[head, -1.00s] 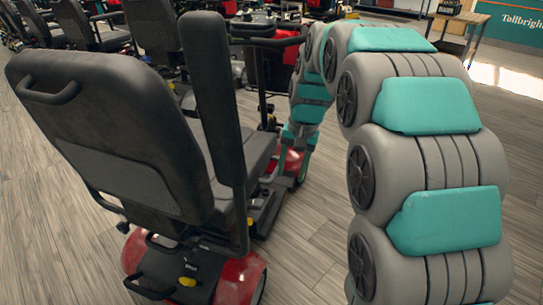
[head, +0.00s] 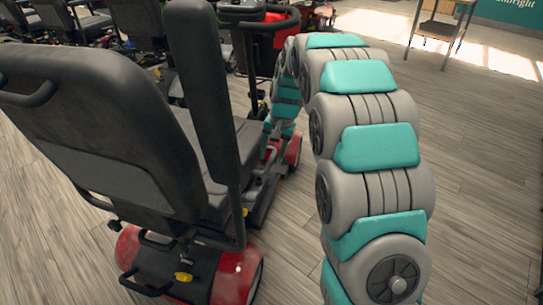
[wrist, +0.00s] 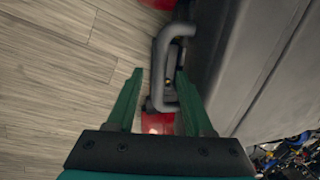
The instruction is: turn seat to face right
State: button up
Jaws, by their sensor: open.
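The scooter seat (head: 92,128) has a black backrest towards me on the left of the head view and a cushion (head: 228,150) beyond it. One armrest (head: 205,85) stands upright beside the backrest. My arm reaches along the seat's right side, and the gripper end is low by the cushion, mostly hidden there. In the wrist view my gripper (wrist: 158,74) is open, with its green fingers either side of a grey looped handle (wrist: 176,32). The right finger is close to the handle; contact is unclear. The seat's grey side (wrist: 255,60) fills the right.
More scooters (head: 75,25) line the back left. Wooden floor (head: 480,160) is clear on the right, up to a small table (head: 435,30).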

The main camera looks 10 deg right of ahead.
jog(key=shift+w+f, duration=0.1)
jog(key=shift+f, duration=0.45)
grip_shut()
jog(key=shift+a, duration=0.1)
dwell(0.9)
